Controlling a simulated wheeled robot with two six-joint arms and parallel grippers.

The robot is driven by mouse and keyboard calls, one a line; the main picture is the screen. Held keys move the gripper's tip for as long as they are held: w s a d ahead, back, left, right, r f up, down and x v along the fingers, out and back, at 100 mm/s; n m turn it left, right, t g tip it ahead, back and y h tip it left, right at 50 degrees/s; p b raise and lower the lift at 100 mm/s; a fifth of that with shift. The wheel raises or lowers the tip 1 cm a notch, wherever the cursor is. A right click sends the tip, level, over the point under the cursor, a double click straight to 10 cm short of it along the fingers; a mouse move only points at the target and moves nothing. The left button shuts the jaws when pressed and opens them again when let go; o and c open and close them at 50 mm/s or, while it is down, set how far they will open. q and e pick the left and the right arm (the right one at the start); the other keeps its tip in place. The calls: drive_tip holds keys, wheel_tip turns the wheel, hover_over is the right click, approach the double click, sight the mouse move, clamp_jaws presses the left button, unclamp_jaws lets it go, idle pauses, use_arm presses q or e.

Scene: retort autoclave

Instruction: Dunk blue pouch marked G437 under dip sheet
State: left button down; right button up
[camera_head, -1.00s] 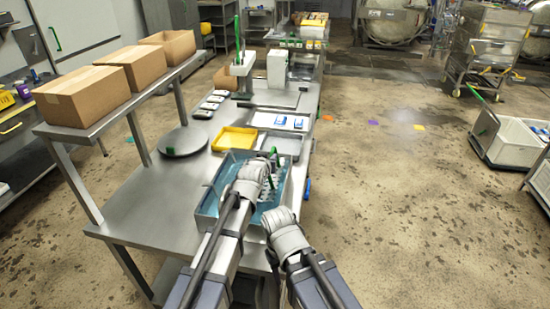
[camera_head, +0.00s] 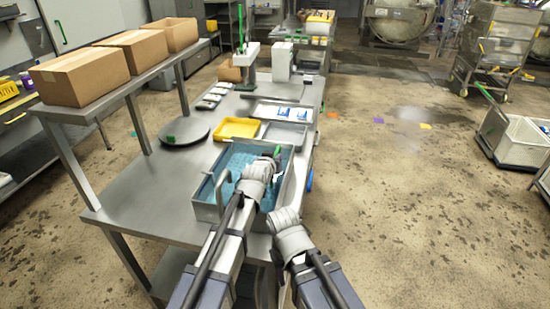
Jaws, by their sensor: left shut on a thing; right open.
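A grey dip tank (camera_head: 206,210) with blue-green liquid or sheet surface (camera_head: 238,160) inside stands on the near part of the steel table. I cannot tell the dip sheet from the liquid. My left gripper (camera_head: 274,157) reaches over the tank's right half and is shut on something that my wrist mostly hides. A small green piece (camera_head: 278,150) shows at its tip. The blue pouch marked G437 cannot be made out.
A yellow tray (camera_head: 237,120) and a grey tray (camera_head: 286,134) sit just behind the tank. White-and-blue packs (camera_head: 291,113) lie beyond them. A dark round plate (camera_head: 184,130) is left. A shelf (camera_head: 110,95) with cardboard boxes (camera_head: 85,73) runs along the left side.

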use_arm(q)
drive_tip(key=c, duration=0.8)
unclamp_jaws()
drive_tip(key=shift+f, duration=0.15)
drive_tip(key=shift+c, duration=0.2)
drive_tip(key=p+v, duration=0.3)
drive_tip(key=v, duration=0.4)
drive_tip(key=shift+s, duration=0.35)
drive_tip(key=shift+a, duration=0.1)
